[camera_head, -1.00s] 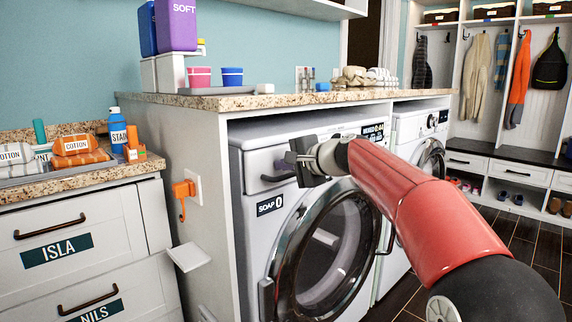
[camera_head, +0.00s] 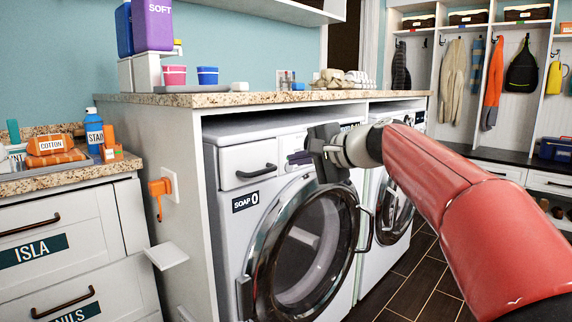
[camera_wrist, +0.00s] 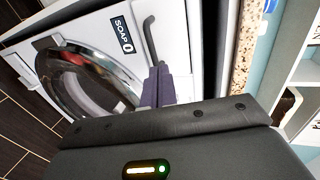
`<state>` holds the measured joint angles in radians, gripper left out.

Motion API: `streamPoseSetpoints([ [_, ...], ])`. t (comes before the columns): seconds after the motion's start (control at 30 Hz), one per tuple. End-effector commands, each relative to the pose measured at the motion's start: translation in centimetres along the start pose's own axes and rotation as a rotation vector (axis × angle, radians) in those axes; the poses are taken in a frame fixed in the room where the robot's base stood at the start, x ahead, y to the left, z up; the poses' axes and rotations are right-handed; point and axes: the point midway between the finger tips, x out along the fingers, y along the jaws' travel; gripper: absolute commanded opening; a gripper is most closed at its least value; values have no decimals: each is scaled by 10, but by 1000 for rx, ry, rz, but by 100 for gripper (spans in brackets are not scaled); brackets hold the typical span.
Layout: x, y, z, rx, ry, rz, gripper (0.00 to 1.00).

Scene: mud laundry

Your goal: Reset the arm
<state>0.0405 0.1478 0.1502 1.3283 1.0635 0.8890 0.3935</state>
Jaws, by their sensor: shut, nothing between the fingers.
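My gripper (camera_head: 299,158) is in front of the upper part of the left washing machine (camera_head: 228,221), to the right of its soap drawer handle (camera_head: 257,171). My red arm reaches in from the right. In the wrist view, the gripper fingers (camera_wrist: 158,75) are together with nothing between them. They point toward the soap drawer handle (camera_wrist: 149,38), with the SOAP 0 label (camera_wrist: 123,36) beside it. I cannot tell how far the fingertips are from the machine. The gripper hides part of the machine's control panel.
The round door (camera_head: 305,245) of the left machine appears shut, below my gripper. A second machine (camera_head: 398,190) stands to the right. The speckled counter (camera_head: 200,99) runs above both. A small white shelf (camera_head: 166,256) sticks out at left. Dark tiled floor (camera_head: 415,265) is free at right.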

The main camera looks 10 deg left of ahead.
Motion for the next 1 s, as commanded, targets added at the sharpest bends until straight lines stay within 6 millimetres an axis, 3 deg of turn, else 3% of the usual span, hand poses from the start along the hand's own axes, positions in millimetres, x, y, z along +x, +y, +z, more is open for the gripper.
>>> streamPoseSetpoints([
  [0.13, -14, 10, 7, -32, 13, 37, 0],
  [0.23, -33, 38, 24, -115, 41, 134, 0],
  [0.37, -79, 104, 54, -287, 85, 341, 0],
  [0.6, -178, 248, 107, -597, 86, 730, 0],
  [0.7, -212, 300, 124, -698, 60, 858, 0],
  [0.83, -242, 348, 140, -788, 24, 970, 0],
  [1.0, -256, 373, 147, -839, -1, 1031, 0],
])
